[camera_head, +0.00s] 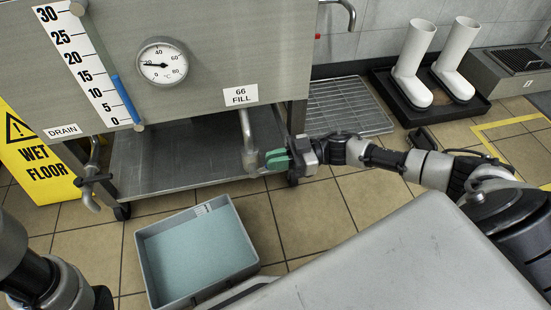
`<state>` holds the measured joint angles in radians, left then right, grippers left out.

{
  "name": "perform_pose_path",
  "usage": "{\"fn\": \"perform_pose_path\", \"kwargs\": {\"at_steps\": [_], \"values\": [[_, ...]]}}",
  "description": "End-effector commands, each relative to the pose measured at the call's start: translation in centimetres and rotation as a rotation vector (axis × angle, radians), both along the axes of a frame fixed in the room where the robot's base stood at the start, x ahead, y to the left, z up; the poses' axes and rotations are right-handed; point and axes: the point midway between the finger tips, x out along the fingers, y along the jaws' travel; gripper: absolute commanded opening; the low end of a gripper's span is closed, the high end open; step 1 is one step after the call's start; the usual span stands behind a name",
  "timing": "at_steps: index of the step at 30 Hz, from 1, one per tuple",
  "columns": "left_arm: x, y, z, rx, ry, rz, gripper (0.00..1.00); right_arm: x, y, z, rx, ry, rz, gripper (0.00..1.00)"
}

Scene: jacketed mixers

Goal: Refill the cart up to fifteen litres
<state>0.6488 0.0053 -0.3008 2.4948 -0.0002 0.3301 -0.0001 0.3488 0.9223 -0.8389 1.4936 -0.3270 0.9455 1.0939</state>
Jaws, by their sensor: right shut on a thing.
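The steel cart (215,75) stands at the upper left. Its sight tube (125,100), beside a 0 to 30 scale (78,62), shows a blue column topping out near the 15 mark; the exact reading is hard to tell. The fill pipe (247,133) comes down below a "66 FILL" label (240,95). The drain tap (91,178) hangs under the "DRAIN" label (62,131). My left arm enters at lower left; its gripper is out of view.
A grey bin (142,262) with a pale teal inside stands on the tiled floor in front of the cart. A yellow wet floor sign (32,170) is at the left. White boots (413,65) stand on a black tray at the right. A dial gauge (162,62) is on the cart.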

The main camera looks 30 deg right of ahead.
Motion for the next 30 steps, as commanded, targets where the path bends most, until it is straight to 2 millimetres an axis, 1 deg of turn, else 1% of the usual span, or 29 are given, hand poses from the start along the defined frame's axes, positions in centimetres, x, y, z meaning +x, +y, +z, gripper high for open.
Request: {"fn": "perform_pose_path", "kwargs": {"at_steps": [4, 6, 9, 12, 15, 19, 26, 27, 29, 30], "values": [[0.0, 0.0, -0.7, 0.001, 0.002, 0.002, 0.47, -0.1, -0.2, -0.9, 0.066, -0.011, 0.0, 0.0], [-1.1, 0.0, -0.6, -0.001, -0.034, 0.002, 0.47, -0.1, -0.4, -1.6, 0.141, -0.03, -0.001, 0.0], [-1.1, 0.0, -2.2, 0.0, -0.033, 0.001, 0.47, -0.2, -0.7, -2.6, 0.269, -0.063, -0.003, 0.0], [-1.0, 0.0, -3.5, 0.0, -0.03, 0.001, 0.47, -0.3, -1.0, -3.1, 0.374, -0.094, -0.002, 0.0], [-1.0, 0.0, -4.1, 0.0, -0.03, 0.001, 0.47, -0.3, -1.1, -3.3, 0.44, -0.113, -0.001, 0.0], [-1.0, 0.0, -4.2, 0.0, -0.031, 0.001, 0.47, -0.3, -1.2, -3.2, 0.471, -0.123, -0.001, 0.0], [-1.0, 0.0, -4.1, 0.001, -0.031, 0.001, 0.47, -0.3, -1.2, -3.1, 0.471, -0.122, -0.001, 0.0], [-1.0, 0.0, -4.1, 0.001, -0.031, 0.001, 0.47, -0.3, -1.2, -3.1, 0.472, -0.121, -0.001, 0.12], [-1.0, 0.0, -4.1, 0.001, -0.031, 0.001, 0.47, -0.3, -1.2, -3.1, 0.472, -0.121, -0.001, 0.21], [-1.0, 0.0, -4.1, 0.001, -0.031, 0.001, 0.47, -0.3, -1.2, -3.1, 0.472, -0.121, -0.001, 0.27]]}}
